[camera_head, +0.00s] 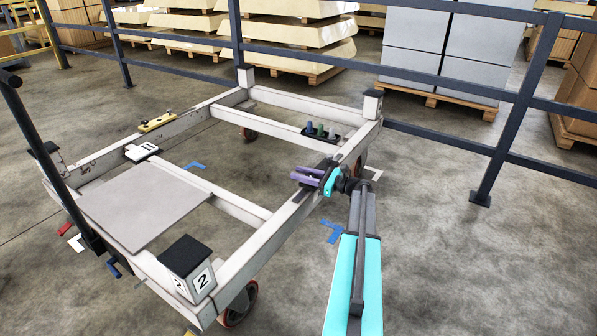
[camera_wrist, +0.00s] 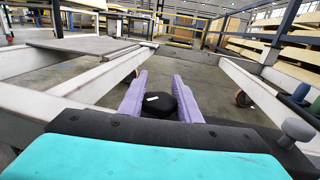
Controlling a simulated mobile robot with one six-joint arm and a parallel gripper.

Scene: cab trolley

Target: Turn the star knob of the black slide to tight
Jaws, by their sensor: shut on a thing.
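The black slide (camera_head: 326,164) sits on the right-hand rail of the white trolley frame. My gripper (camera_head: 304,176), with purple fingers, reaches over this rail from the right, close beside the slide. In the wrist view, my gripper (camera_wrist: 162,98) has its two fingers on either side of a round black knob (camera_wrist: 158,105), the star knob, which bears a small white mark on top. The fingers are shut on it. The knob's lower part is hidden by my gripper's dark palm, and its star lobes cannot be made out. Whether it is tight cannot be seen.
A black holder with blue, green and grey pegs (camera_head: 321,132) stands just behind my gripper on the frame. A grey panel (camera_head: 150,205) lies on the frame's left part. A dark railing (camera_head: 470,145) and stacked pallets stand behind. The frame's middle is open to the floor.

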